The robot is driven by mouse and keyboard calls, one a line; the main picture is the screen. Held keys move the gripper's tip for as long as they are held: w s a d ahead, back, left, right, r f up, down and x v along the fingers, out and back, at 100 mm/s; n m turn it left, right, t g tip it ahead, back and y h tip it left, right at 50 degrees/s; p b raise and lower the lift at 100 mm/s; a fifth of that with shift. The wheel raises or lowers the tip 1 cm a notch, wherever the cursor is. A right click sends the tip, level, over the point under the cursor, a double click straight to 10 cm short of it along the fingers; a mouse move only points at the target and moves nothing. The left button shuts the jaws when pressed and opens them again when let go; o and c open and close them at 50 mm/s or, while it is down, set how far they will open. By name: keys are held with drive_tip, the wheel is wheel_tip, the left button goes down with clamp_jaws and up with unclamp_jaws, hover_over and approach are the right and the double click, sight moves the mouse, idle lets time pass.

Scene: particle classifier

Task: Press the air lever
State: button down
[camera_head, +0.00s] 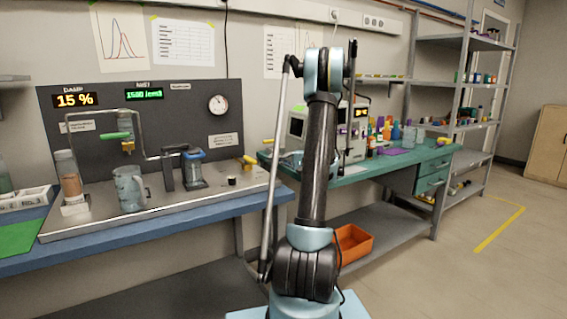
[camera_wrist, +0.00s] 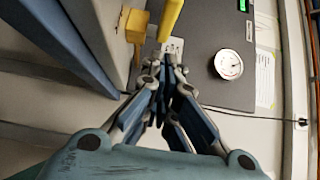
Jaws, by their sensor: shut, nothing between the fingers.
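A yellow lever handle (camera_wrist: 171,18) points toward my gripper (camera_wrist: 171,68) in the wrist view, just beyond the fingertips. A brass-coloured block (camera_wrist: 137,26) sits beside it. The same yellow lever shows in the head view (camera_head: 248,161) at the right end of the steel bench top. I take it to be the air lever, though no readable label confirms this. My gripper is shut and empty, its fingertips close together. I cannot tell whether they touch the lever. In the head view my gripper is hidden by my arm.
A dark panel (camera_head: 180,95) with a round gauge (camera_head: 218,104) stands behind the steel top. A glass jug (camera_head: 130,188), a blue-topped jar (camera_head: 195,168) and a green handle (camera_head: 117,136) are left of the lever. A green bench (camera_head: 400,166) stands to the right.

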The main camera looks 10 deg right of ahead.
sight(250, 162)
drive_tip(key=shift+s+a, duration=0.2)
drive_tip(key=shift+a, duration=1.05)
drive_tip(key=shift+s+a, duration=0.15)
drive_tip(key=shift+a, duration=1.05)
drive_tip(key=shift+d, duration=0.15)
drive_tip(key=shift+s+t, duration=0.15)
drive_tip(key=shift+t, duration=0.15)
